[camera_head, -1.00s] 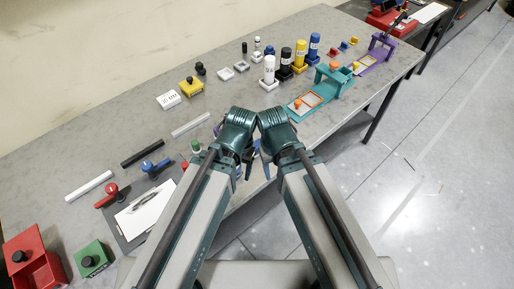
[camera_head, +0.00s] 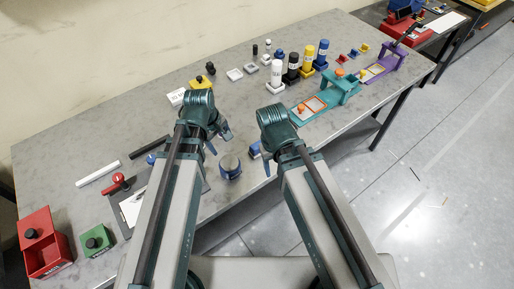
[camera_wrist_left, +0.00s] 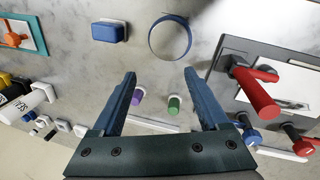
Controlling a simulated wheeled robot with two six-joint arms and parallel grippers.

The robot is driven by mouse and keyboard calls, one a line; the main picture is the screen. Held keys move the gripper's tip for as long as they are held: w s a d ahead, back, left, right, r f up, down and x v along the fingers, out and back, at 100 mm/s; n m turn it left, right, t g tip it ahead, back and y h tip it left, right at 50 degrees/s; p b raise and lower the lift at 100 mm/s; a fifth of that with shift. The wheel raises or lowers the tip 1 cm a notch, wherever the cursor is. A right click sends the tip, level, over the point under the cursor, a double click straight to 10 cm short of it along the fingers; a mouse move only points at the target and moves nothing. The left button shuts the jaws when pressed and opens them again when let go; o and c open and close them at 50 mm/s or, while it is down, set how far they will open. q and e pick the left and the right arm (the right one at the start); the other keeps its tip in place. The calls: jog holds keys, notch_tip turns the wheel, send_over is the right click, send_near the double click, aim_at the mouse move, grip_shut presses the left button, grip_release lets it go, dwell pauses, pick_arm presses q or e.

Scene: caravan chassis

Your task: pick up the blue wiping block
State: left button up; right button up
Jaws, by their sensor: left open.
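The blue wiping block (camera_head: 255,149), a small blue block with a pale base, lies near the table's front edge, just left of my right gripper in the head view. In the left wrist view the blue block (camera_wrist_left: 108,31) is at the top, left of the round blue-rimmed thing. My left gripper (camera_head: 219,140) is over the table, left of the block and apart from it. In the left wrist view its fingers (camera_wrist_left: 160,74) are spread and empty. My right gripper (camera_head: 267,160) points down by the front edge; its jaws are mostly hidden.
A round grey, blue-rimmed thing (camera_head: 230,166) is between my grippers at the table's front. A purple piece (camera_wrist_left: 137,97) and a green piece (camera_wrist_left: 174,104) lie beyond the left fingers. A red-handled tool (camera_wrist_left: 256,90) on a dark board is to the right. Several bottles stand farther back.

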pick_arm(q)
jog(key=w+d+r+n+t+h, duration=0.15)
jog(key=w+d+n, duration=0.4)
jog(key=n, duration=0.75)
jog(key=n+b, duration=0.2)
jog(key=b, duration=0.5)
send_over(257, 145)
jog(key=s+a, duration=0.1)
jog(key=a, duration=0.1)
jog(key=shift+h, duration=0.45)
jog(key=f, duration=0.7)
jog(key=shift+d+f, duration=0.2)
jog(key=shift+w+d+f+b, duration=0.15)
jog(key=shift+d+f+b, duration=0.1)
jog(key=shift+f+b, duration=0.25)
jog(key=b+x, duration=0.5)
jog(key=shift+s+a+f, duration=0.25)
jog(key=shift+f, duration=0.05)
jog(key=shift+r, duration=0.15)
grip_shut()
